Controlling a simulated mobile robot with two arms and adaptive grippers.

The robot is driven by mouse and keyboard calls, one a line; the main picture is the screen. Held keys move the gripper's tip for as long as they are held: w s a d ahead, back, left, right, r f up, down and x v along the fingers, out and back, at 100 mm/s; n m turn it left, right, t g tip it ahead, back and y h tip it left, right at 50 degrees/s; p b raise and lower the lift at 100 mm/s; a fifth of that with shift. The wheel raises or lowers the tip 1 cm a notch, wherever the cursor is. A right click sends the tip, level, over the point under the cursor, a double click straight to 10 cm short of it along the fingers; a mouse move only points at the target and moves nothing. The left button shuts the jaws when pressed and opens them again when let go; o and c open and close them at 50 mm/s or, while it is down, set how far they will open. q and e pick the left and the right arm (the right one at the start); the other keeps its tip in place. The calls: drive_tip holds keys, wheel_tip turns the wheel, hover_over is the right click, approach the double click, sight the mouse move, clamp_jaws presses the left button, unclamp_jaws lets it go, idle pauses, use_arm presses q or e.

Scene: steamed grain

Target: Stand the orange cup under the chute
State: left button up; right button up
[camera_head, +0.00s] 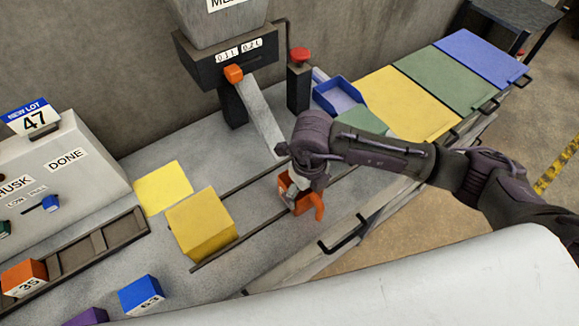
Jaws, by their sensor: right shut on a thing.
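The orange cup (318,207) is near the middle of the view, with its handle side facing the lower right. My right gripper (298,185) is shut on it from above, and the wrist hides part of the cup. The grey metal chute (259,118) slopes down from the machine with the hopper. Its lower end is just up and left of the cup, partly close to my gripper. I cannot tell whether the cup touches the bench surface. My left gripper is not in view.
A yellow block (201,224) sits by the dark rails left of the cup. A yellow square (163,187) lies behind it. A blue bin (338,97) stands right of the machine. Orange (24,277) and blue (141,295) numbered blocks are at the lower left.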

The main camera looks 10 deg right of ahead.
sight(299, 194)
drive_tip(key=w, duration=0.1)
drive_tip(key=w+a, duration=0.1)
drive_tip(key=w, duration=0.1)
drive_tip(key=shift+w+a, duration=0.15)
drive_tip(key=shift+w, duration=0.1)
drive_tip(key=shift+w+a+p, duration=0.15)
drive_tip(key=shift+w+p, duration=0.15)
drive_tip(key=shift+p, duration=0.1)
drive_tip(key=shift+w+a+p, duration=0.25)
drive_tip(key=shift+w+p, duration=0.15)
drive_tip(key=shift+w, duration=0.25)
drive_tip(key=shift+w+a+p, duration=0.25)
drive_tip(key=shift+w+p, duration=0.15)
drive_tip(key=shift+w, duration=0.2)
drive_tip(key=shift+w+f, duration=0.1)
drive_tip(key=shift+f, duration=0.3)
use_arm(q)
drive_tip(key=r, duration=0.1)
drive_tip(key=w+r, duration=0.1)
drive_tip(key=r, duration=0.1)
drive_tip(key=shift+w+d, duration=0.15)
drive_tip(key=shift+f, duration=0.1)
